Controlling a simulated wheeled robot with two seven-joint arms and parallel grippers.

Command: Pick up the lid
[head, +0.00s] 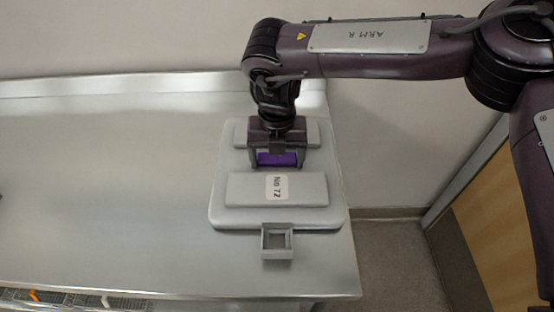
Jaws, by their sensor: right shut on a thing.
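The grey lid (226,187) lies flat near the right end of the metal table, with raised blocks on top and a label reading "No 72" on the front block. A square grey loop (277,242) sticks out from its front edge. My right gripper (277,160) points down at the middle of the lid, behind the labelled block. It is shut on a purple part (278,158) there, mostly hidden by the fingers. I cannot tell whether the lid touches the table. My left gripper is not in view.
The metal table (110,190) is clear to the left of the lid. Its right edge is close to the lid. A wall stands behind, and a wooden panel (500,220) is at the right beyond a strip of floor. A rack (70,300) shows below the front edge.

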